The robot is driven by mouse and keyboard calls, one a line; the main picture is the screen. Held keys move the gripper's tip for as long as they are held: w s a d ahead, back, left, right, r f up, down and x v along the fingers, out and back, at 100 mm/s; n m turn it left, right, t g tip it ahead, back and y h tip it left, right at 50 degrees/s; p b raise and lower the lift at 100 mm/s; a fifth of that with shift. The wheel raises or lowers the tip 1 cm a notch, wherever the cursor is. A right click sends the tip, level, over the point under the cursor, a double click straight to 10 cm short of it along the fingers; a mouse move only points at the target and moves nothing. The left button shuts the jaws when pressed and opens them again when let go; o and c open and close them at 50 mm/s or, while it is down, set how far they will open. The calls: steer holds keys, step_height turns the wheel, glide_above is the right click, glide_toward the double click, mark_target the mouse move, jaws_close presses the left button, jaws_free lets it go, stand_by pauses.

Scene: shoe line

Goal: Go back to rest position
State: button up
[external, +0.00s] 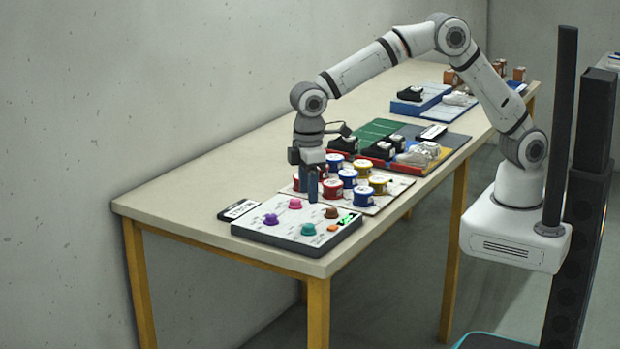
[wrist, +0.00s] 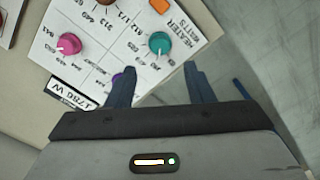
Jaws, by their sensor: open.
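My gripper (external: 308,187) points down above the back edge of the white control panel at the near end of the table. In the wrist view my gripper (wrist: 160,88) shows two dark fingers spread apart with nothing between them. The panel (wrist: 110,55) carries pink, teal, brown and purple knobs and an orange button. In the external view the panel (external: 285,234) also has a lit green display. My arm arches over the table from its base at the right.
Several red, blue and yellow tins (external: 347,178) stand on a white board close behind my gripper. Shoes sit in coloured trays farther back. A black label plate (external: 238,210) lies left of the panel. A wall runs along the left. The space above the table's near left is clear.

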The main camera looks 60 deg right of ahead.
steer(key=w+d+r+m+t, duration=0.15)
steer(key=d+r, duration=0.35)
steer(key=d, duration=0.8)
steer(key=d+r+m+g, duration=0.1)
steer(key=d+r+m, duration=0.3)
steer(key=d, duration=0.9)
steer(key=s+d+m+t, duration=0.1)
steer(key=s+d+m, duration=0.1)
steer(key=s+d, duration=0.6)
steer(key=s+d+m+t, duration=0.1)
steer(key=s+d+m, duration=0.1)
steer(key=s+d, duration=0.5)
steer(key=d, duration=0.6)
steer(key=shift+s+f, duration=0.3)
steer(key=shift+s, duration=0.1)
steer(key=shift+m, duration=0.25)
